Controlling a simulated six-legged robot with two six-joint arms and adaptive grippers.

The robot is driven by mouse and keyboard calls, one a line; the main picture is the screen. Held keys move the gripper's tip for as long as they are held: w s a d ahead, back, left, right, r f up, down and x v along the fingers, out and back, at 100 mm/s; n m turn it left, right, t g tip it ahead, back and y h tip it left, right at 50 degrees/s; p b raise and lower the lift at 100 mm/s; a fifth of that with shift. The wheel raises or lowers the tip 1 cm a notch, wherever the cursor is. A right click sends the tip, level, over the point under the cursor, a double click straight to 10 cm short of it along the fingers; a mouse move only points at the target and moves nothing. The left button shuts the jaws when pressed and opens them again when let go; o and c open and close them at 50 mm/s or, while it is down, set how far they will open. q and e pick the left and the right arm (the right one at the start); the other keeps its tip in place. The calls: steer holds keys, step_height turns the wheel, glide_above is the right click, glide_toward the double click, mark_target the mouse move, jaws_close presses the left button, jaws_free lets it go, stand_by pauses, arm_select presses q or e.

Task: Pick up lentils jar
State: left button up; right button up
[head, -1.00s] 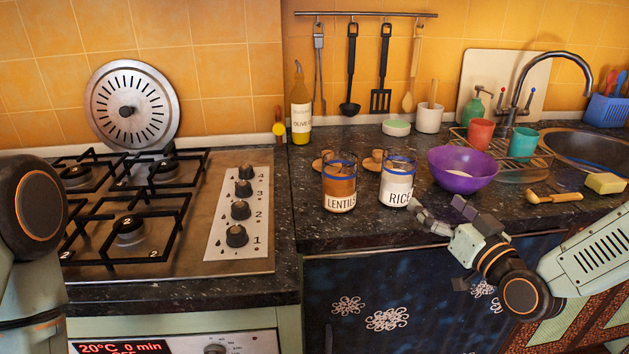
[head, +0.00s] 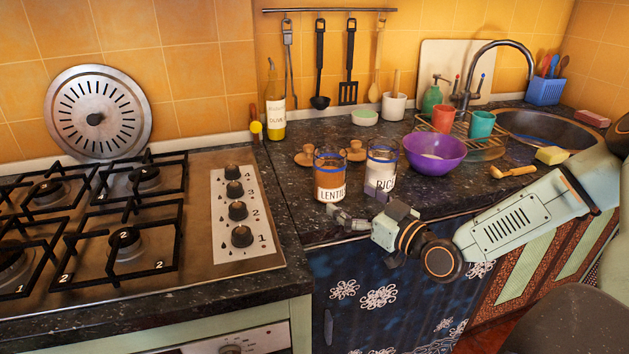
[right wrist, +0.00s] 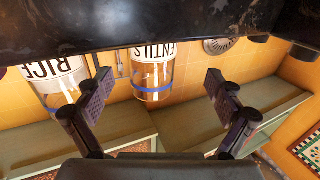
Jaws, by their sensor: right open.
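The lentils jar (head: 330,178) is a clear open jar with orange-brown contents, a blue band and a white label, upright on the dark counter. The rice jar (head: 381,172) stands just right of it. My right gripper (head: 364,214) is open and empty at the counter's front edge, in front of the two jars. In the right wrist view the picture is upside down. There the lentils jar (right wrist: 152,78) shows between the spread fingers (right wrist: 160,108), beyond them and apart. The rice jar (right wrist: 52,85) is partly behind the left finger. My left gripper is not in view.
Wooden lids (head: 304,156) lie behind the jars. A purple bowl (head: 436,155) stands right of the rice jar, with the dish rack (head: 486,148) behind it. An olive oil bottle (head: 276,105) stands at the back. The stove (head: 200,255) is left; the counter left of the lentils jar is clear.

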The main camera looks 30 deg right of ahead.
mark_target(341, 188)
steer(key=shift+w+b, duration=0.35)
steer(key=shift+w+d+f+b, duration=0.2)
steer(key=shift+w+d+b, duration=0.3)
steer(key=shift+w, duration=0.15)
steer(key=w+b, duration=0.1)
steer(key=w, duration=0.1)
steer(key=w+b, duration=0.1)
steer(key=shift+w+a+r+b, duration=0.2)
steer(key=shift+w+a+b, duration=0.1)
steer(key=shift+w+a, duration=0.2)
steer(key=shift+w, duration=0.6)
steer(key=shift+s+r, duration=0.1)
steer(key=shift+r, duration=0.05)
steer(key=shift+c, duration=0.3)
